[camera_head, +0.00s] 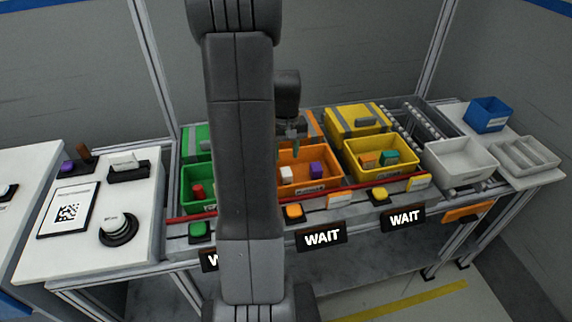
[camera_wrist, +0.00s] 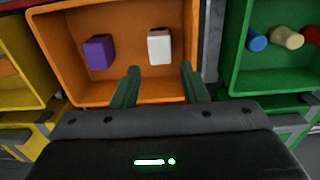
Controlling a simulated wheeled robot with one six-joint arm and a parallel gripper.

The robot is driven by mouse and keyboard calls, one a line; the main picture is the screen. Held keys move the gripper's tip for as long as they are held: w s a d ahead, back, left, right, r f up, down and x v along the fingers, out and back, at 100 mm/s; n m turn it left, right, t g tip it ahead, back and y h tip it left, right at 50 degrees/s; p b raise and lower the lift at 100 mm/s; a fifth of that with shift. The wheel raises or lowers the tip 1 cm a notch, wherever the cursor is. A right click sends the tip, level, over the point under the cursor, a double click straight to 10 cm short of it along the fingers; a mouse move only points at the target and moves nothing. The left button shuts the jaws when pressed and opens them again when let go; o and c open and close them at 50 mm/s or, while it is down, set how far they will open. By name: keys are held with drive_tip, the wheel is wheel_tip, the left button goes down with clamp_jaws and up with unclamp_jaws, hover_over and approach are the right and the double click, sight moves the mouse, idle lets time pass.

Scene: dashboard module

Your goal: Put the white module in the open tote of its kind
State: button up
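The white module (camera_head: 287,173), a small block, lies in the orange tote (camera_head: 322,183) beside a purple block (camera_head: 316,169), apart from it. In the wrist view the white module (camera_wrist: 160,46) stands in the same orange tote (camera_wrist: 75,73), on its floor. My gripper (camera_head: 295,143) is over the orange tote. In the wrist view my gripper (camera_wrist: 160,86) has its two green fingers wide apart with nothing between them. The white module shows just beyond the fingertips, not touching them.
A green tote (camera_head: 198,208) with cylinders stands left, partly hidden by my arm. A yellow tote (camera_head: 380,174) with small pieces stands right. Closed yellow (camera_head: 357,121) and green boxes stand behind. A white bin (camera_head: 461,160) is farther right. A red rail runs along the totes' front.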

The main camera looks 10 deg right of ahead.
wheel_tip(320, 180, up, 3)
drive_tip(key=shift+f, duration=0.2)
